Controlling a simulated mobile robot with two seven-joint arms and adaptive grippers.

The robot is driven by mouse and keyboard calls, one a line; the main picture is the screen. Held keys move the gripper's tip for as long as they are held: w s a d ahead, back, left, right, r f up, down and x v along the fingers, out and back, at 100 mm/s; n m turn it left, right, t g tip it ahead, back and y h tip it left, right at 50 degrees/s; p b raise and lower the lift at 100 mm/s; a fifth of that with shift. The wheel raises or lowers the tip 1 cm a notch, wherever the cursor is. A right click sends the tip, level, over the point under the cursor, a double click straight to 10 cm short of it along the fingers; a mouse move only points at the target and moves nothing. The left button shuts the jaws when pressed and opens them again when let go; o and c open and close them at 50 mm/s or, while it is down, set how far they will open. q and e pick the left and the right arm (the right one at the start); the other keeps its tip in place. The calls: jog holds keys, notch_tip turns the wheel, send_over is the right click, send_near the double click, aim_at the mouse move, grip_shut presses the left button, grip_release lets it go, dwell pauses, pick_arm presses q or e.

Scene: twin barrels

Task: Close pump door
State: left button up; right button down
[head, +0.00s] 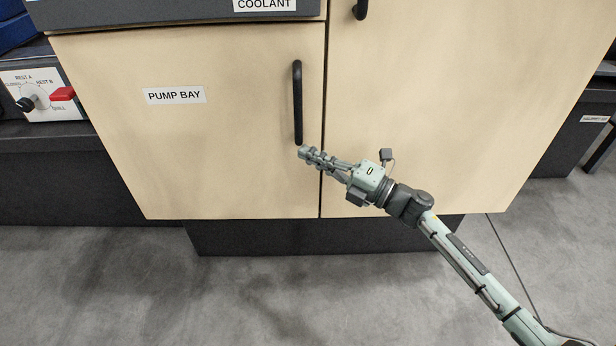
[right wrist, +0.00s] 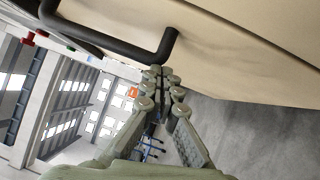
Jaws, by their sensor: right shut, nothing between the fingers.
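The pump door (head: 215,140) is a pale wood panel with a PUMP BAY label (head: 175,95). It looks flush, or nearly so, with the panel to its right; a thin dark seam runs between them. Its black bar handle (head: 298,105) is upright near the right edge. My right gripper (head: 303,152) is shut and empty, with its tips just below the handle's lower end. In the right wrist view the shut fingertips (right wrist: 160,72) are close to the handle's end (right wrist: 168,42) and the door face (right wrist: 230,50). Contact cannot be told. My left gripper is not in view.
A COOLANT-labelled unit (head: 180,10) is above the door. A control box with a black knob and red switch (head: 62,94) is at the left. A dark plinth (head: 300,236) is below the cabinet. The grey floor (head: 250,290) in front is clear.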

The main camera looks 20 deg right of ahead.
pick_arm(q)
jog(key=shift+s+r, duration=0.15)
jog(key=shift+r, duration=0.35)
pick_arm(e)
jog(key=shift+w+d+r, duration=0.15)
jog(key=shift+w+d, duration=0.2)
jog(key=v, duration=1.2)
jog(key=s+d+f+m+g+h+p, duration=0.1)
jog(key=d+f+m+h, duration=0.3)
jog(key=f+m+h, duration=0.5)
jog(key=d+f+m+g+h, duration=0.1)
jog(key=d+f+m+h, duration=0.4)
jog(key=m, duration=0.6)
pick_arm(q)
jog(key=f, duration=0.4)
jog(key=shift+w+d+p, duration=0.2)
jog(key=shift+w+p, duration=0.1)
jog(key=shift+p, duration=0.05)
pick_arm(e)
jog(key=s+a+f+m+g, duration=0.3)
jog(key=s+a+f+g, duration=0.1)
jog(key=s, duration=0.5)
jog(key=s+a+f+m+g, duration=0.3)
jog(key=s+a+f+g, duration=0.1)
jog(key=s, duration=0.5)
notch_tip(320, 180, down, 2)
jog(key=shift+s+g+h, duration=0.3)
jog(key=shift+s+g, duration=0.1)
jog(key=shift+g, duration=0.4)
